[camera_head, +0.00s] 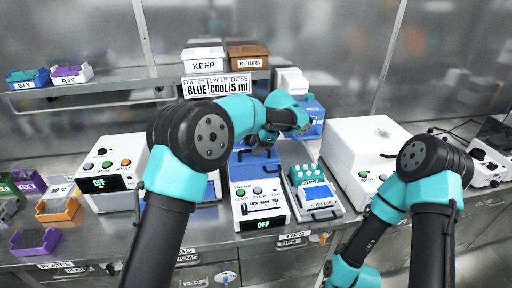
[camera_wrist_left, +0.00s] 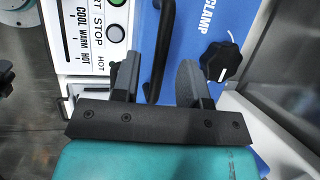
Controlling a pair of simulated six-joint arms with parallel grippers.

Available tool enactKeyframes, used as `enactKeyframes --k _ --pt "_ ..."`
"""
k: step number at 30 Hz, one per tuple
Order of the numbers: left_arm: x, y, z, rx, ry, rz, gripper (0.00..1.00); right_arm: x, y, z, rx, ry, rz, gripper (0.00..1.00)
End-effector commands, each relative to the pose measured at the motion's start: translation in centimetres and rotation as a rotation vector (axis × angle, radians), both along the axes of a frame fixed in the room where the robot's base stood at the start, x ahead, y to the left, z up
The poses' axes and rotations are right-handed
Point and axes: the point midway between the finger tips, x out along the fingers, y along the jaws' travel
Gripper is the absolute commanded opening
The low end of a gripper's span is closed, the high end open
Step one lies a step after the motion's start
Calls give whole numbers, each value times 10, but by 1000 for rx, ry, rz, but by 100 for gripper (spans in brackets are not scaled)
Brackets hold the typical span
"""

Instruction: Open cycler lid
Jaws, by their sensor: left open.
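The cycler (camera_head: 262,212) is a white box with START and STOP buttons, a COOL/WARM/HOT slider and a green OFF display. Its blue lid (camera_head: 243,168) looks down, partly hidden by my left arm. In the left wrist view the blue lid (camera_wrist_left: 205,22) carries the word CLAMP, a black knob (camera_wrist_left: 221,61) and a black bar handle (camera_wrist_left: 160,50). My left gripper (camera_head: 270,138) is over the lid. In the left wrist view its open fingers (camera_wrist_left: 157,80) lie on either side of the handle; contact cannot be told. My right gripper is out of view.
Right of the cycler stands a blue-topped TIPS unit (camera_head: 316,196), then a large white box (camera_head: 362,150). Left is a white device (camera_head: 113,165) with an OFF display. A shelf (camera_head: 120,88) behind holds KEEP and RETURN boxes. Coloured trays (camera_head: 58,208) lie far left.

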Motion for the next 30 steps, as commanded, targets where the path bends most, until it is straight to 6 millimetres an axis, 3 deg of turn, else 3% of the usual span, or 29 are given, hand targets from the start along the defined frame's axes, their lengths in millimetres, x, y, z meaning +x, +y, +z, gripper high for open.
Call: enactKeyframes --k 12,25,30 --pt "1 4 -8 0 0 1 40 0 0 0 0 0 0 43" --pt "1 4 -8 0 0 0 0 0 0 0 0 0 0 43" --pt "1 4 -8 0 0 0 0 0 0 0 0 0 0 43"
